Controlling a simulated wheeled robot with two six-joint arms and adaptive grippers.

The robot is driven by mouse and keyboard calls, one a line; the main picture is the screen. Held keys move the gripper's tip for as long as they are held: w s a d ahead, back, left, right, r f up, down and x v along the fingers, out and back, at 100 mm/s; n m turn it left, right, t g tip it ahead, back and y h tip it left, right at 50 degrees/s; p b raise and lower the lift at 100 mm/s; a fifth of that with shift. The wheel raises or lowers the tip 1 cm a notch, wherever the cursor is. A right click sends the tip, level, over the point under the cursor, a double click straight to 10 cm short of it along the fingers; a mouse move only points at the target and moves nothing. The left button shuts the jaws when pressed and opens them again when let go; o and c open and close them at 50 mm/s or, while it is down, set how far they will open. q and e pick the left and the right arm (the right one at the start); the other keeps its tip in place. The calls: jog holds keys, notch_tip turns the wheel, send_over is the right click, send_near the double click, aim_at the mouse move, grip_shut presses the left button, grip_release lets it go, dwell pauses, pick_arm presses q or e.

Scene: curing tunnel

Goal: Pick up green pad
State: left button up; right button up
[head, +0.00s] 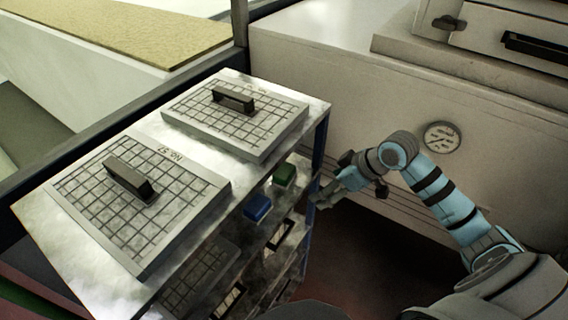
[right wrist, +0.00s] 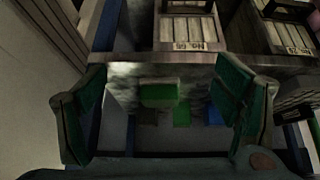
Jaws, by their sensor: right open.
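The green pad (head: 284,174) is a small block on the ledge of the metal rack, below the top shelf's right edge. In the right wrist view the green pad (right wrist: 160,95) lies ahead, between the two spread fingers, apart from both. My right gripper (head: 320,193) is open and empty, just to the right of the pad at the rack's side; its fingers also frame the right wrist view (right wrist: 162,75). My left gripper is in neither view.
A blue block (head: 257,207) sits beside the green pad. Two gridded plates with dark handles, the nearer (head: 100,215) and the farther (head: 205,122), lie on the rack top (head: 50,225). A pale wall with a round gauge (head: 443,137) stands behind my right arm.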

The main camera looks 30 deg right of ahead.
aim_at(288, 171)
jog(key=w+a, duration=0.2)
jog(key=w, duration=0.1)
jog(key=w+a, duration=0.2)
jog(key=w, duration=0.1)
jog(key=w+a, duration=0.2)
jog(key=w, duration=0.2)
jog(key=shift+f+p, duration=0.15)
jog(key=shift+p, duration=0.15)
jog(key=x, duration=0.3)
jog(key=shift+s+d+f, duration=0.1)
jog(key=shift+s, duration=0.05)
jog(key=c, duration=1.3)
jog(key=shift+s+d+r, duration=0.15)
jog(key=shift+d+r, duration=0.05)
jog(key=s+d+b, duration=0.1)
jog(key=s+d, duration=0.7)
jog(key=s, duration=0.6)
jog(key=shift+s+d, duration=0.2)
jog(key=shift+s+d+r, duration=0.1)
jog(key=shift+s+d, duration=0.1)
jog(key=shift+s, duration=0.25)
